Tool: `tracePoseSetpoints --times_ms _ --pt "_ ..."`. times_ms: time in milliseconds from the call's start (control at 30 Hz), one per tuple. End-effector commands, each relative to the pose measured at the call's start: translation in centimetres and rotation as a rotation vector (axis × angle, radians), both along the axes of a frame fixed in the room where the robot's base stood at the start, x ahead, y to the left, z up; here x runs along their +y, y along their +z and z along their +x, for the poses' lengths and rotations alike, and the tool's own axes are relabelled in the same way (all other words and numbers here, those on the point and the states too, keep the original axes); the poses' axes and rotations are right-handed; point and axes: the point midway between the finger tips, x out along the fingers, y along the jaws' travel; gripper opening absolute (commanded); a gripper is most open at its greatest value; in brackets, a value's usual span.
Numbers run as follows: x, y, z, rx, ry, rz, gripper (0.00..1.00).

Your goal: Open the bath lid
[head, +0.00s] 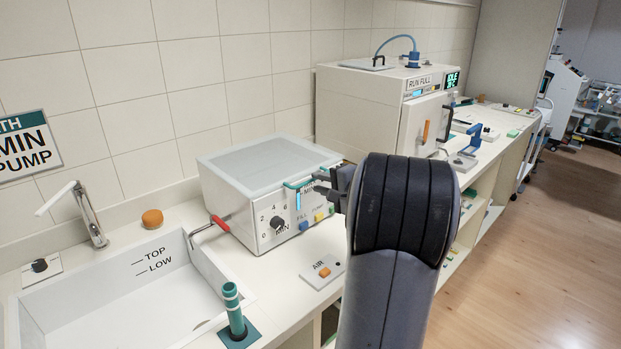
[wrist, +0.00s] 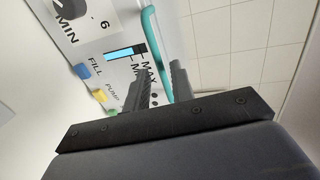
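The bath is a white box (head: 262,225) on the counter in the head view, with a dial, coloured buttons and a level window on its front. Its flat grey lid (head: 262,160) lies level on top, closed. A teal bar handle (head: 298,184) runs along the lid's front edge. My gripper (head: 322,186) is at the right part of this handle. In the wrist view the teal handle (wrist: 153,45) passes between the two fingers of my gripper (wrist: 162,82). The fingers look apart, with some gap beside the bar. Contact with the bar is hard to judge.
A sink (head: 120,300) with a tap (head: 90,215) is at the left. A red-handled lever (head: 220,223) stands by the box's left side. An AIR panel (head: 323,271) lies in front. A larger white cabinet (head: 365,110) stands behind to the right. Open floor is at right.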

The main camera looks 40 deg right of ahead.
Motion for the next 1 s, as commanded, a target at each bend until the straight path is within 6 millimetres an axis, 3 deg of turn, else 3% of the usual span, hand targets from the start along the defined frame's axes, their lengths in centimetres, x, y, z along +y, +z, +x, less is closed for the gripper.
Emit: tracePoseSetpoints --times_ms 233,633,900,1000 --pt "0.4 -0.6 3.4 0.001 0.002 0.001 0.23" --pt "0.4 -0.9 4.1 0.001 0.0 0.0 0.23" --pt "0.4 -0.9 4.1 0.001 0.0 0.0 0.01" --pt "0.4 -0.9 4.1 0.001 0.0 0.0 0.0"
